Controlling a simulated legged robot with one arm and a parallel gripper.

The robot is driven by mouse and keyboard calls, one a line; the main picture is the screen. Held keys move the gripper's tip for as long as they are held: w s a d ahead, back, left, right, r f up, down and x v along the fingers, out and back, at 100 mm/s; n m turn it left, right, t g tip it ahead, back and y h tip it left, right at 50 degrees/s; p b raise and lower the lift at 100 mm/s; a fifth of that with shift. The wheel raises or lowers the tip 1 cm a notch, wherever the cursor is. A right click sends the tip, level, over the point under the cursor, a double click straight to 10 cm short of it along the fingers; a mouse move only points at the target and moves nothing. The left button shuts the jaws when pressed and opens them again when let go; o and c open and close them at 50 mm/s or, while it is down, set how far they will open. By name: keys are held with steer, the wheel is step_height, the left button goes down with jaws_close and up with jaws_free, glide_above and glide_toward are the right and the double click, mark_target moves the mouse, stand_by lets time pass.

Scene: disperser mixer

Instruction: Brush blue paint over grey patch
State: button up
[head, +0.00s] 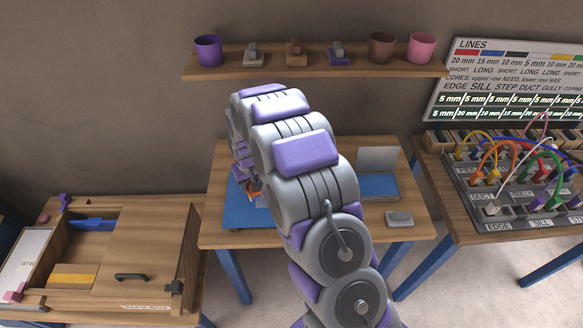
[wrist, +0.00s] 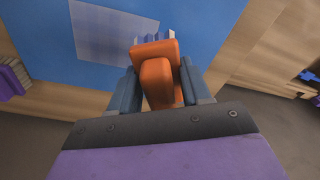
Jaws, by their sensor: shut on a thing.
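My gripper (wrist: 160,88) is shut on an orange-handled brush (wrist: 157,80) in the wrist view. The brush's pale, purplish bristle end (wrist: 150,38) points away from me, over or at the lower right edge of the grey patch (wrist: 112,34). I cannot tell whether the bristles touch it. The patch looks pale bluish grey and lies on a blue sheet (wrist: 205,25). In the head view the blue sheet (head: 240,208) is on the middle table. My arm hides most of the gripper and the patch there; a bit of orange shows beside the arm.
A blue pad with a raised pale lid (head: 378,159) and a grey block (head: 398,218) are on the table's right side. A shelf (head: 330,69) with cups and blocks is behind. A wooden box (head: 140,255) stands left, a cabled panel (head: 520,190) right.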

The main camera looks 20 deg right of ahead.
steer(key=shift+a+r, duration=0.15)
steer(key=shift+r, duration=1.05)
